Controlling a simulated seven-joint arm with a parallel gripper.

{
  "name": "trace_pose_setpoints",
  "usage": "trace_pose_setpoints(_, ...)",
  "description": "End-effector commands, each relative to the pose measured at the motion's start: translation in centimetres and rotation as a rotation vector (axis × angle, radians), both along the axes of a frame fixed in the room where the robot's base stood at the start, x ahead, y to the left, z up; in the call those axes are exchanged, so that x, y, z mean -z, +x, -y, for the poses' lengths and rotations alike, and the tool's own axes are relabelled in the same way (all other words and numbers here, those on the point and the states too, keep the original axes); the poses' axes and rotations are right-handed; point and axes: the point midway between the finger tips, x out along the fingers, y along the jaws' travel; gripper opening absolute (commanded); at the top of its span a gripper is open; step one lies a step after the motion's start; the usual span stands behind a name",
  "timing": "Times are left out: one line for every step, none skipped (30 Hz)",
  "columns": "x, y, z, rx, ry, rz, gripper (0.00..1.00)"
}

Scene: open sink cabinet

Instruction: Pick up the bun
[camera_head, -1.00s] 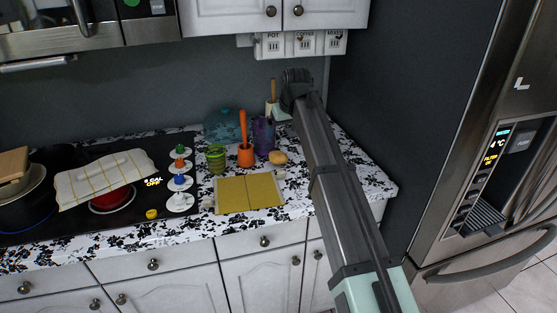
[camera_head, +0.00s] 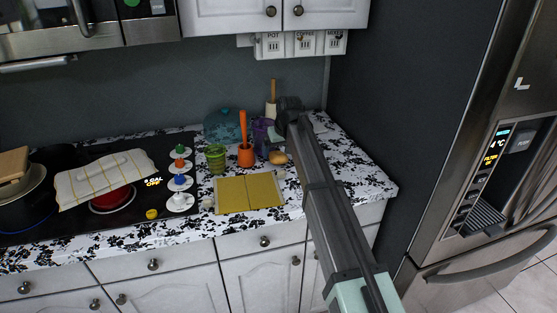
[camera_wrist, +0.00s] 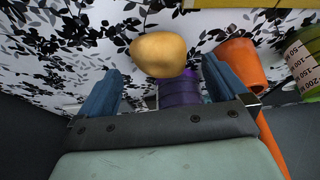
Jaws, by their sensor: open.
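The bun (camera_head: 277,157) is small, rounded and golden-tan. It sits on the patterned counter, right of the orange cup. In the wrist view the bun (camera_wrist: 159,52) lies just beyond the fingertips, roughly centred between them. My gripper (camera_wrist: 162,76) is open, with its two blue fingers apart and nothing held. In the head view my gripper is just behind the bun, partly hidden by my arm. I cannot tell whether a finger touches the bun.
A purple container (camera_wrist: 180,92) shows between the fingers, close behind the bun. The orange cup (camera_head: 246,155) with an orange handle and a green measuring cup (camera_head: 216,158) stand left. A yellow board (camera_head: 248,194) lies in front. The counter right of my arm is clear.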

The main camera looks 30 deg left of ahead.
Motion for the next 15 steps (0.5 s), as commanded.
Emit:
trace_pose_setpoints(0.7,0.2,-0.2,0.000,-0.001,-0.001,1.00)
trace_pose_setpoints(1.1,0.3,-0.3,0.000,0.000,0.000,1.00)
trace_pose_setpoints(1.6,0.5,-0.5,0.000,0.000,0.000,1.00)
trace_pose_setpoints(2.0,0.6,-0.6,0.000,-0.001,-0.001,1.00)
trace_pose_setpoints(2.3,0.7,-0.7,0.000,-0.001,-0.001,1.00)
trace_pose_setpoints(2.7,0.8,-0.8,0.000,-0.001,-0.001,1.00)
trace_pose_setpoints(2.9,0.8,-0.9,0.000,0.000,0.000,1.00)
trace_pose_setpoints(3.0,0.8,-0.9,0.000,0.001,0.001,1.00)
trace_pose_setpoints(3.1,0.9,-1.0,0.000,0.001,0.001,1.00)
trace_pose_setpoints(3.1,0.9,-1.0,0.000,0.002,0.001,1.00)
trace_pose_setpoints(3.1,0.9,-1.0,0.000,0.002,0.001,1.00)
trace_pose_setpoints(3.1,0.9,-1.0,0.000,0.002,0.001,1.00)
trace_pose_setpoints(3.1,0.9,-1.0,0.000,0.002,0.001,1.00)
trace_pose_setpoints(3.1,0.9,-1.0,0.000,0.002,0.001,1.00)
trace_pose_setpoints(3.1,0.9,-1.0,0.000,0.002,0.001,0.99)
